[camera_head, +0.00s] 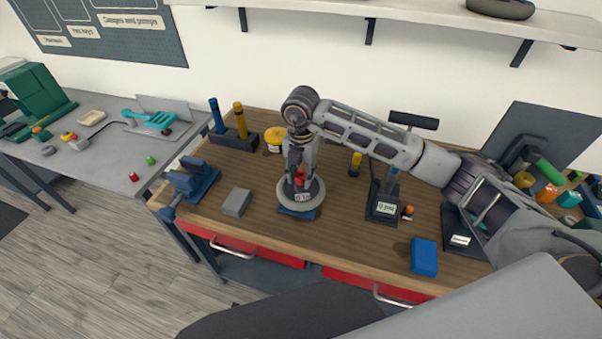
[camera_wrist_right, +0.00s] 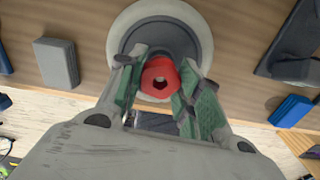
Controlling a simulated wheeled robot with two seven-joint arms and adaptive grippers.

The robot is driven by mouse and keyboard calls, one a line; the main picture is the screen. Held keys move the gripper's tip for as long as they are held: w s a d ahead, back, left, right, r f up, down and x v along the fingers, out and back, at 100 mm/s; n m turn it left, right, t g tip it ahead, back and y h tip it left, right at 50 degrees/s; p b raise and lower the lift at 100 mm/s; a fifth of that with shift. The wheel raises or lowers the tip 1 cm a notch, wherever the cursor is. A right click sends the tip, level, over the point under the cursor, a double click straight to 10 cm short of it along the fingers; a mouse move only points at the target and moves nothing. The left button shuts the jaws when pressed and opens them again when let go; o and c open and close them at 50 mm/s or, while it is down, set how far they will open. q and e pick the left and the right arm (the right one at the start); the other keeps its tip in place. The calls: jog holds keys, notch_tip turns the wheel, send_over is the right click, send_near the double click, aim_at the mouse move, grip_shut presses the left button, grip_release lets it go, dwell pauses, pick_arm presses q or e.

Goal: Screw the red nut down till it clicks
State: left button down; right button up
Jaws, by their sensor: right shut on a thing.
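The red nut (camera_wrist_right: 160,78) sits near the middle of a round grey and white base (camera_wrist_right: 120,38) in the right wrist view. In the head view the nut (camera_head: 299,180) is partly hidden by my right gripper. The round base (camera_head: 313,194) stands on the wooden workbench (camera_head: 262,208), with a small label on its front. My right gripper (camera_wrist_right: 160,85) points down from above and is shut on the red nut, one green-padded finger on each side. It also shows in the head view (camera_head: 299,181). My left gripper is not in view.
A grey block (camera_head: 236,202) and a blue vise (camera_head: 194,180) stand left of the base. A dark device with a display (camera_head: 384,208) and a blue box (camera_head: 424,257) are to the right. Blue and yellow handled tools (camera_head: 236,128) stand behind left.

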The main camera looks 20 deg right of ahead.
aim_at(301, 176)
jog(key=shift+r, duration=0.1)
jog(key=o, duration=1.1)
jog(key=shift+r, duration=0.9)
notch_tip(301, 176, up, 10)
jog(key=shift+r, duration=0.1)
